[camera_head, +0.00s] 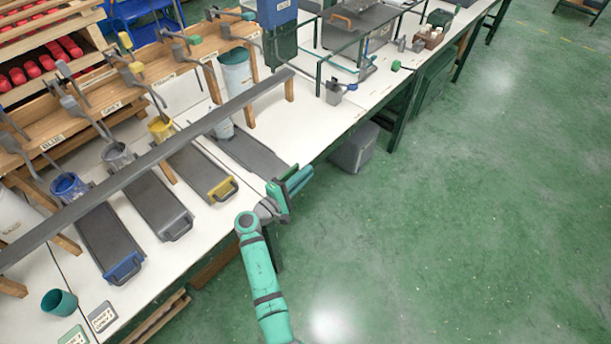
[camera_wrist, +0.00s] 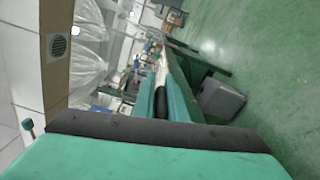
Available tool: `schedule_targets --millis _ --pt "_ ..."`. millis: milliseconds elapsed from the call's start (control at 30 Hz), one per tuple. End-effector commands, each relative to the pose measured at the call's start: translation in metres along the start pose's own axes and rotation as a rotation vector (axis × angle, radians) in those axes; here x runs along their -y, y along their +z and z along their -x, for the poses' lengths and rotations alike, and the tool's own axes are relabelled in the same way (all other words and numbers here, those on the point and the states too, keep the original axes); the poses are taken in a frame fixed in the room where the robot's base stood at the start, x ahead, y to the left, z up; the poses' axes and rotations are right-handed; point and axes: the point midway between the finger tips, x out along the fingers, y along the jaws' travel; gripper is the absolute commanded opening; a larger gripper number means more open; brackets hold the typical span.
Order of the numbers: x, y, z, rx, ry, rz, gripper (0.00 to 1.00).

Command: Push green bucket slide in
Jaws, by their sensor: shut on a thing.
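The green bucket slide (camera_head: 252,153) is the dark long tray at the right end of the row, with its front at the table edge. The arm and gripper cover most of the slide's front and handle. In the wrist view, the gripper (camera_wrist: 168,100) shows as teal parts in the middle; its exact contact is hard to see.
Yellow (camera_head: 220,190), grey (camera_head: 176,226) and blue (camera_head: 124,268) slides lie to the left on the white table. A long grey rail (camera_head: 150,158) crosses above them. A grey bin (camera_head: 354,148) stands on the floor right of my gripper. The green floor at right is clear.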

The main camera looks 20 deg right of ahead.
Motion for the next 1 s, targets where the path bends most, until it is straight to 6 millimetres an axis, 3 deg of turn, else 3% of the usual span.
schedule_targets --millis 133,167,200,233,633,1000 --pt "0.006 0.0 0.001 -0.004 -0.006 0.008 0.0" --pt "0.006 0.0 0.001 -0.004 -0.006 0.008 0.17" --pt "0.006 0.0 0.001 -0.004 -0.006 0.008 0.26" --pt "0.006 0.0 0.001 -0.004 -0.006 0.007 0.29" --pt "0.002 -0.001 0.009 -0.005 -0.001 0.002 0.29" --pt "0.003 -0.001 0.073 -0.007 -0.002 0.004 0.29"
